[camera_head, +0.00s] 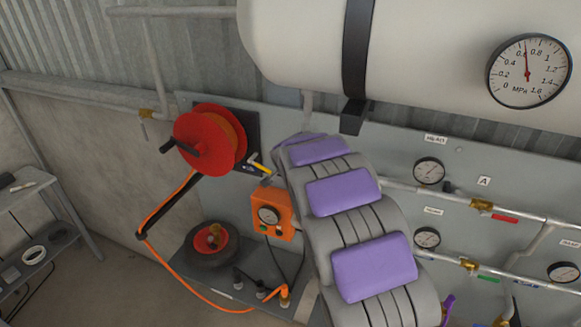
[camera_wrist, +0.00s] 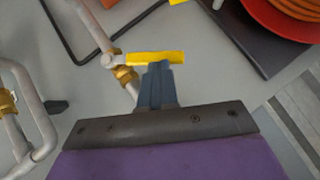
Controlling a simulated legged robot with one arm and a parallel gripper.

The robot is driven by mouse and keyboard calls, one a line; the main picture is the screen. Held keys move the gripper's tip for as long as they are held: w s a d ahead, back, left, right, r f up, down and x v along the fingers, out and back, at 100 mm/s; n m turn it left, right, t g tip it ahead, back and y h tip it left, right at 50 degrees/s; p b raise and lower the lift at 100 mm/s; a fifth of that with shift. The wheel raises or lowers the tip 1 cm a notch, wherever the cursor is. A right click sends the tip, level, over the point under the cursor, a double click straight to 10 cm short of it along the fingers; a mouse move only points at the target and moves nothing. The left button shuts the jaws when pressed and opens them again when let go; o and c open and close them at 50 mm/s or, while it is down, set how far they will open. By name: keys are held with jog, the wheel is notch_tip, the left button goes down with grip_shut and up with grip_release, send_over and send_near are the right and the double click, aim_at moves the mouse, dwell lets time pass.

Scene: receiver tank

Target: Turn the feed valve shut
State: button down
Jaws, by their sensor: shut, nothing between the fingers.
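A valve with a yellow lever (camera_wrist: 155,57) and a brass body (camera_wrist: 125,75) sits on a pipe in the wrist view. The lever lies nearly level in the picture, across the pipe. My gripper (camera_wrist: 158,68) is shut and empty, its fingertips at the lever's lower edge; I cannot tell whether they touch. In the head view the yellow lever (camera_head: 261,164) shows just below the hose reel, and my arm hides most of the gripper and pipe there. No readable label marks this as the feed valve.
A red hose reel (camera_head: 208,138) stands close to the lever. Red-handled (camera_head: 504,218) and green-handled (camera_head: 490,278) valves are on the right panel, under the white tank (camera_head: 430,45). The tank gauge (camera_head: 529,71) reads about 0.6 MPa.

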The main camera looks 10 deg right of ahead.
jog(key=shift+w+a+f+n+g+h+b, duration=0.45)
jog(key=shift+a+f+n+g+h+b, duration=0.3)
jog(key=shift+b, duration=1.05)
jog(key=shift+w+a+f+n+g+h+b, duration=0.55)
jog(key=shift+f+h+b, duration=0.35)
jog(key=shift+b, duration=0.9)
jog(key=shift+s+a+h, duration=0.1)
jog(key=shift+s+h, duration=0.05)
jog(key=shift+h, duration=0.1)
jog(key=shift+r, duration=0.15)
